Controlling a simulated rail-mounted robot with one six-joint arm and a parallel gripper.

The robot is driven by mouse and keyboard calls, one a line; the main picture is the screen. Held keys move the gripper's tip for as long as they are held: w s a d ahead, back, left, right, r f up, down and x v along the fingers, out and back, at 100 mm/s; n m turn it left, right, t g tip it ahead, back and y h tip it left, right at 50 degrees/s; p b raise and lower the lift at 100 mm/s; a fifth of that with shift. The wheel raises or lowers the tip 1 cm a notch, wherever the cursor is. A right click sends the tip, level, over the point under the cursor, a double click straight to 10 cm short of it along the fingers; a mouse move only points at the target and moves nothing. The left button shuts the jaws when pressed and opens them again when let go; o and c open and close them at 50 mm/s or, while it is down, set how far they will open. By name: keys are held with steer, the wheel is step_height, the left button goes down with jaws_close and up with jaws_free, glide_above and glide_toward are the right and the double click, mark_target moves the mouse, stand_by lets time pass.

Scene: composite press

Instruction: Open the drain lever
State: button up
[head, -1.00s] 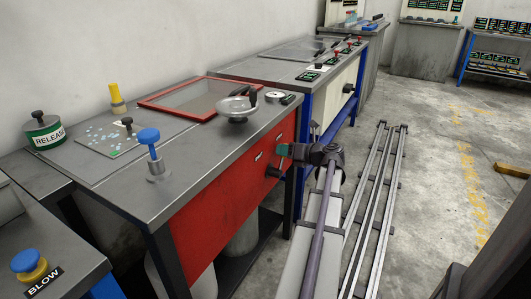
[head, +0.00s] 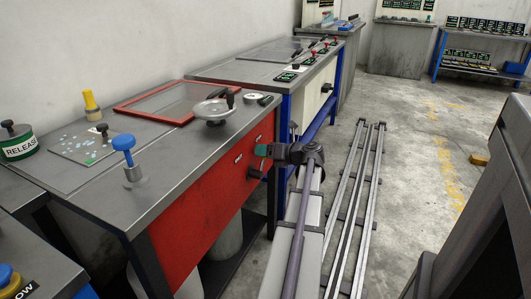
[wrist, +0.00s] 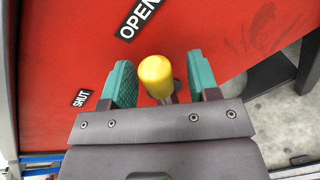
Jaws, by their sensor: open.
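The drain lever, with a yellow rounded grip (wrist: 156,76), stands out from the red front panel in the wrist view. My gripper (wrist: 160,82) is open, with one green finger on each side of the yellow grip. The grip appears nearer the middle, with gaps to both fingers. An OPEN label (wrist: 139,18) is above it and a SHUT label (wrist: 81,98) is to its left. In the head view my gripper (head: 263,150) is at the right part of the red panel (head: 205,215); the yellow grip is hidden there.
The grey bench top (head: 180,153) carries a round metal handwheel (head: 213,109) and a blue-topped knob (head: 124,144). Floor rails (head: 345,220) run along the right, with open floor beyond.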

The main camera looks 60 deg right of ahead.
steer(key=p+v, duration=0.2)
steer(key=v, duration=0.9)
